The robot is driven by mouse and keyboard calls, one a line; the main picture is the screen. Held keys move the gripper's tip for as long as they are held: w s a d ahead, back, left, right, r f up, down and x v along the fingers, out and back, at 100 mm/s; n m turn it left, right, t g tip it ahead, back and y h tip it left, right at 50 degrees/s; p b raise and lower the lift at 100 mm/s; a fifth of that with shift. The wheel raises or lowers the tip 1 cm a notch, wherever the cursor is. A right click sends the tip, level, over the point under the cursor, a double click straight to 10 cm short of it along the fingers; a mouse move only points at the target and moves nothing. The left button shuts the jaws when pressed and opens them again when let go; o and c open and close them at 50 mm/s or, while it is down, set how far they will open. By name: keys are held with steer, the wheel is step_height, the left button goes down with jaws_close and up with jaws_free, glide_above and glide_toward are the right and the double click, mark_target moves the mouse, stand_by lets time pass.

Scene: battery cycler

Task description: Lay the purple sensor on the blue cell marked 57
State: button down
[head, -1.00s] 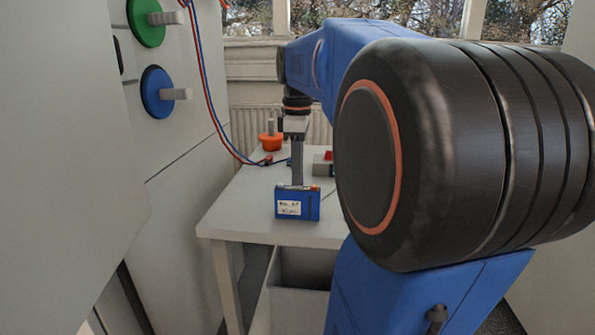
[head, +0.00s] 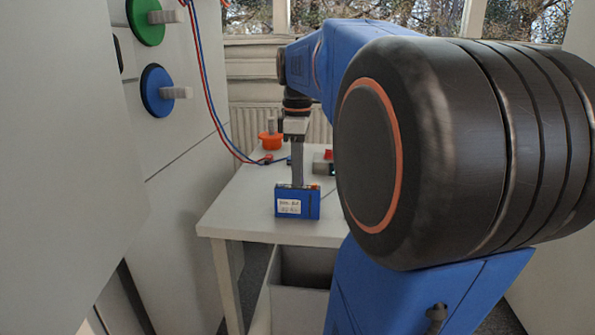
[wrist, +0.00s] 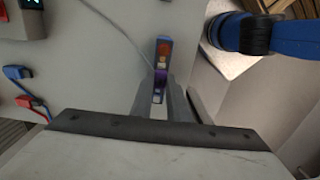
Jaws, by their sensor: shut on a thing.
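The blue cell (head: 298,208) stands upright on the white table, with a white label facing the head camera; its number is too small to read. In the wrist view the cell (wrist: 163,45) is seen from above, with an orange patch at its far end. My gripper (head: 298,184) points down at the cell's top. It is shut on the purple sensor (wrist: 160,76), which lies over the cell between the fingers. The sensor cannot be made out in the head view. I cannot tell whether it touches the cell.
The white table (head: 225,214) has free room left of the cell. An orange pot-like object (head: 270,141) and a grey device with a red part (head: 325,164) stand behind. Red and blue plugs (wrist: 30,103) lie on the table. A grey bin (head: 305,267) is below.

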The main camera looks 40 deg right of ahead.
steer(key=shift+f, duration=0.3)
steer(key=c, duration=1.6)
jaws_free()
steer(key=shift+r, duration=0.1)
step_height(320, 180, up, 17)
steer(key=shift+r, duration=0.1)
steer(key=s+a+f+m+t, duration=0.1)
steer(key=s+a+f+m, duration=0.1)
steer(key=a+f, duration=0.5)
steer(key=s+a+f+m+t, duration=0.2)
steer(key=a+f, duration=0.5)
steer(key=f, duration=0.8)
steer(key=s+a+f+m+t, duration=0.1)
steer(key=s+a+f+m, duration=0.2)
steer(key=s+a+f, duration=0.2)
steer(key=shift+s+a+f+m+t, duration=0.15)
steer(key=shift+a+f, duration=0.35)
steer(key=shift+f, duration=0.7)
steer(key=shift+s+a+f+m+t, duration=0.1)
steer(key=shift+a+f, duration=0.35)
steer(key=shift+f, duration=0.7)
steer(key=shift+s+a+f+m+t, duration=0.15)
steer(key=shift+a+f, duration=0.35)
steer(key=shift+f, duration=0.7)
